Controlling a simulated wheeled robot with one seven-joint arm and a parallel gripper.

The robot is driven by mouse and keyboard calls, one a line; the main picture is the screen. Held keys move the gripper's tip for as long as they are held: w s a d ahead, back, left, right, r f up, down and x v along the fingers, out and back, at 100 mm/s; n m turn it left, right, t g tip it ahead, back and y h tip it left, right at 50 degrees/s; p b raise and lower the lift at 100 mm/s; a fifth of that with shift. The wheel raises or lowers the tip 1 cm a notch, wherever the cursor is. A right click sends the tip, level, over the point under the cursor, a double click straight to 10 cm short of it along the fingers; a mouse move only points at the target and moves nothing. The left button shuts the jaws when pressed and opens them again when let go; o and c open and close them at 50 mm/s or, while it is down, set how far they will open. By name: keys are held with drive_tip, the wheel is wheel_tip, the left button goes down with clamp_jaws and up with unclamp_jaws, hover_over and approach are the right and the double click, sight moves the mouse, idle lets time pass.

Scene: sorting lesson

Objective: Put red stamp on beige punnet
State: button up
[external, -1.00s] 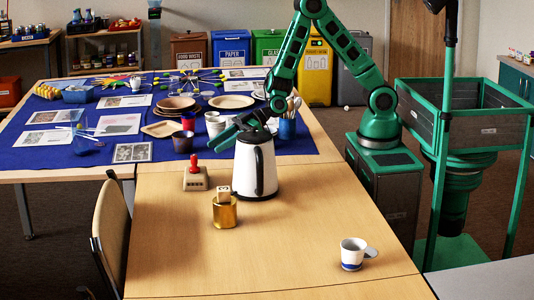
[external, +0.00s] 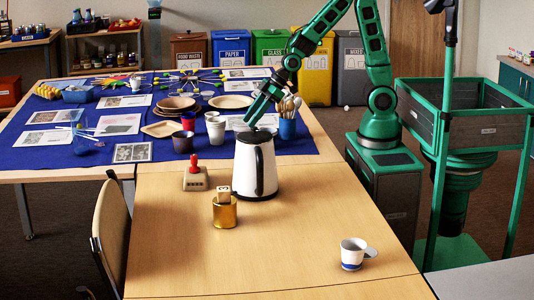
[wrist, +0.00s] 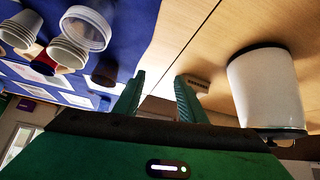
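The red stamp (external: 194,164) stands upright on top of the beige punnet (external: 195,181), left of the white kettle, in the external view. A slotted beige edge, apparently the punnet (wrist: 198,83), shows beyond my fingers in the wrist view; I cannot make out the stamp there. My gripper (external: 252,120) is raised above and behind the kettle, to the right of the punnet and apart from it. In the wrist view my gripper (wrist: 158,92) has its two fingers spread with nothing between them.
The white kettle (external: 254,167) stands close below my gripper. A gold cup (external: 225,213) holds a wooden block stamp (external: 223,193). A white and blue mug (external: 351,255) stands at the front right. Cups, bowls and plates crowd the blue cloth (external: 100,165). The front table's middle is clear.

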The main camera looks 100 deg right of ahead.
drive_tip(key=s+d+r+m+g+h, duration=0.1)
drive_tip(key=s+d+r+m+g, duration=0.1)
drive_tip(key=s+d, duration=0.5)
drive_tip(key=s+d+r+m+g+h, duration=0.1)
drive_tip(key=s+d+r+m+g, duration=0.15)
drive_tip(key=s, duration=0.75)
drive_tip(key=s+r+m+g, duration=0.2)
drive_tip(key=s+m+g, duration=0.1)
drive_tip(key=s, duration=1.4)
drive_tip(key=shift+d+r+m+y, duration=0.35)
drive_tip(key=shift+d+m+y, duration=0.1)
drive_tip(key=shift+m, duration=0.4)
drive_tip(key=shift+w, duration=0.1)
